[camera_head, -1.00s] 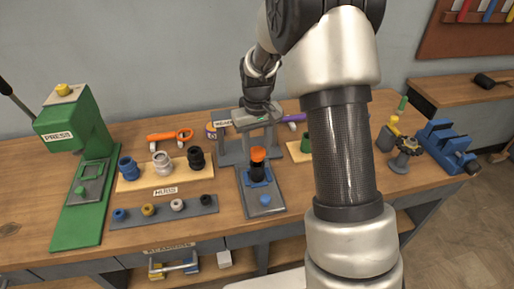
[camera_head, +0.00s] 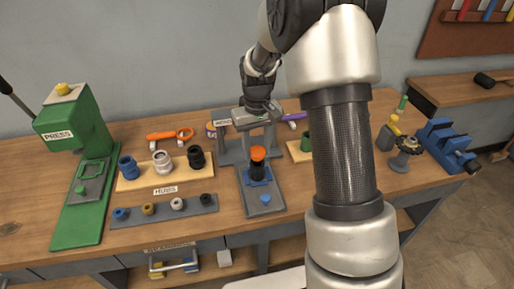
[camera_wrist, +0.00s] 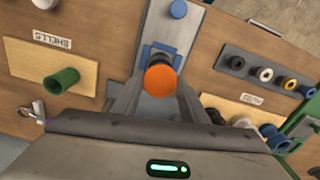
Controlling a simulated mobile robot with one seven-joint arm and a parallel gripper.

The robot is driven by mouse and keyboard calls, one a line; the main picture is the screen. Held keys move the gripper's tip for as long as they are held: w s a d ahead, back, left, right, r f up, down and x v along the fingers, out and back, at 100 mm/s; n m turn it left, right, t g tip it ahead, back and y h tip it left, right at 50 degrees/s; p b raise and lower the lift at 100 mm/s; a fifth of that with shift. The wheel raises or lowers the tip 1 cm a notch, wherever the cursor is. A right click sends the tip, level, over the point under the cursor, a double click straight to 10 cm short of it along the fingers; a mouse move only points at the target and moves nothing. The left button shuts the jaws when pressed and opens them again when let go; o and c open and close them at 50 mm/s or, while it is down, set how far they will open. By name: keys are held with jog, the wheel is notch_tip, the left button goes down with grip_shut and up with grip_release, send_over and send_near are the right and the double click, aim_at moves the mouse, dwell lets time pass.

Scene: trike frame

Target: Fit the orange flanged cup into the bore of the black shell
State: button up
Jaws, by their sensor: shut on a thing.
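The orange flanged cup (camera_head: 258,153) is right above the black shell (camera_head: 257,170), in line with its top. From above, in the wrist view, the cup (camera_wrist: 160,80) is a round orange disc that covers most of the shell (camera_wrist: 160,61). The shell stands upright in a blue holder (camera_wrist: 147,50) on a grey plate. My gripper (camera_wrist: 160,88) is shut on the cup, its fingers coming in from both sides. The bore is hidden, so I cannot tell whether the cup's lower end is inside it.
A green press (camera_head: 75,150) stands at the left. Boards with several hubs (camera_head: 165,209) and sleeves lie between it and the plate (camera_head: 263,203). A green part (camera_wrist: 61,80) is on the shells board. A blue vise (camera_head: 445,143) is at the right.

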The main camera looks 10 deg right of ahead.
aim_at(257, 150)
jog(key=shift+f+b, duration=0.95)
jog(key=shift+f, duration=0.4)
jog(key=o, duration=1.2)
jog(key=shift+c, duration=0.2)
jog(key=shift+r, duration=0.1)
notch_tip(257, 150, up, 17)
jog(key=shift+r+p, duration=0.15)
jog(key=shift+p, duration=0.2)
